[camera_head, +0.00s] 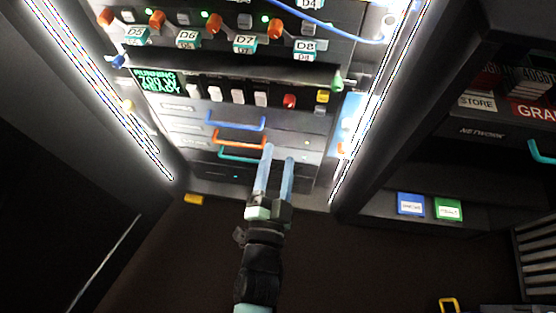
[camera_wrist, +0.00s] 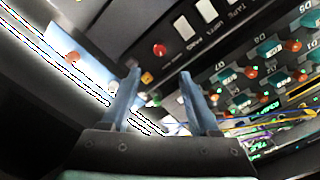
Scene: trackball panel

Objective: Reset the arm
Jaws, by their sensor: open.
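My gripper (camera_head: 279,158) has two blue-grey fingers that stand apart with nothing between them. In the head view it is in front of the lower drawers of the panel rack (camera_head: 185,120), its tips overlapping the orange handle (camera_head: 240,138) and the teal handle (camera_head: 238,155) in the picture. I cannot tell whether it touches them. In the wrist view the open fingers (camera_wrist: 160,80) point at the rack, with a row of switches and a red knob (camera_wrist: 159,50) beyond them. My arm comes up from the bottom of the head view.
Bright light strips (camera_head: 375,110) flank the rack. Above the drawers are a green readout screen (camera_head: 157,83), white switches and orange knobs. A dark shelf with a blue card (camera_head: 410,204) and a green card (camera_head: 447,209) stands at right. The floor in front is mostly clear.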

